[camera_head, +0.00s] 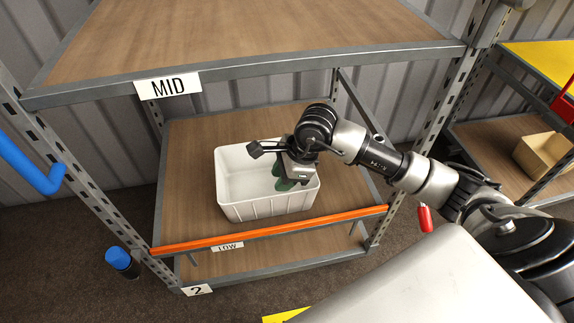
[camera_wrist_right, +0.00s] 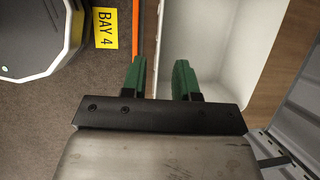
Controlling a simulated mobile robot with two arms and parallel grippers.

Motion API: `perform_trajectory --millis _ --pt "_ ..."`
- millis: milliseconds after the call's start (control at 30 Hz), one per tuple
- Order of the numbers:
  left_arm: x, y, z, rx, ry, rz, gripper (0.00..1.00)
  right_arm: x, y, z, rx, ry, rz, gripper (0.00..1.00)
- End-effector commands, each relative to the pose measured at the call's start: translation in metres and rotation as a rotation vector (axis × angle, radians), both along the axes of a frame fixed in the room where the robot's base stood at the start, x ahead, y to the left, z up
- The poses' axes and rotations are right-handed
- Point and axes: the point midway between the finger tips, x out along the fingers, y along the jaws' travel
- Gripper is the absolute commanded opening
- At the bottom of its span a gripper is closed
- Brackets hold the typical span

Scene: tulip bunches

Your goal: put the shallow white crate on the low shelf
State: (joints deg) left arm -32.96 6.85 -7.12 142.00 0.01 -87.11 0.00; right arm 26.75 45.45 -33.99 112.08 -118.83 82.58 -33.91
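The shallow white crate (camera_head: 265,206) sits upright on the wooden board of the low shelf (camera_head: 184,190), behind its orange front lip (camera_head: 270,231). My right gripper (camera_head: 287,183) reaches down at the crate's right part. In the right wrist view its green fingers (camera_wrist_right: 158,78) stand apart, with a side wall of the crate (camera_wrist_right: 162,40) running between them. One finger is over the crate's inside, the other outside near the orange lip. Contact between fingers and wall cannot be told. The crate's visible inside looks empty. My left gripper is not in view.
The MID shelf board (camera_head: 250,30) lies above, with its grey front beam over the crate. Grey uprights (camera_head: 425,130) flank the bay. A blue-capped object (camera_head: 120,262) stands on the floor at left. A cardboard box (camera_head: 543,155) sits on the neighbouring rack at right.

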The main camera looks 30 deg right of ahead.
Motion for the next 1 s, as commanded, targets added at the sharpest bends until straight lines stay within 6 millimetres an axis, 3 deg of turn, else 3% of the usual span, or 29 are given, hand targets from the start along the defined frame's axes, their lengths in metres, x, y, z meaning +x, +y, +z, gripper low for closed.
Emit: perform_trajectory --millis 100,233,367,467,533,600,667,767,833,933,1000 --pt "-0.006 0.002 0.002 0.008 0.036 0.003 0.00 -0.003 -0.006 0.017 -0.003 -0.002 0.000 0.30" --pt "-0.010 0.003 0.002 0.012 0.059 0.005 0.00 -0.006 -0.006 0.024 0.012 0.000 0.001 0.30" --pt "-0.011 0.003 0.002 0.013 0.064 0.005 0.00 -0.013 0.024 0.028 0.174 -0.001 0.001 0.30" --pt "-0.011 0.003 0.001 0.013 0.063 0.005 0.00 -0.025 0.071 0.043 0.463 0.010 -0.028 0.30" --pt "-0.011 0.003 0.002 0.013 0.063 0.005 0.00 -0.033 0.103 0.065 0.724 0.034 -0.085 0.30" --pt "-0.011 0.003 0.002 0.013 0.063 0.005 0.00 -0.039 0.124 0.092 0.992 0.073 -0.173 0.30" --pt "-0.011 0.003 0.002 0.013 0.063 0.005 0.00 -0.040 0.132 0.116 1.214 0.117 -0.272 0.30" --pt "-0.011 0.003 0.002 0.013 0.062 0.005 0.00 -0.035 0.127 0.149 1.564 0.207 -0.484 0.30" --pt "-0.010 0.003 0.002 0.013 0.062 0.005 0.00 -0.029 0.111 0.163 1.788 0.282 -0.666 0.30" --pt "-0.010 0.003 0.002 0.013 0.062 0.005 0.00 -0.019 0.078 0.163 2.069 0.399 -0.977 0.30" --pt "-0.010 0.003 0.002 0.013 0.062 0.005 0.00 -0.015 0.052 0.150 2.229 0.486 -1.230 0.30"
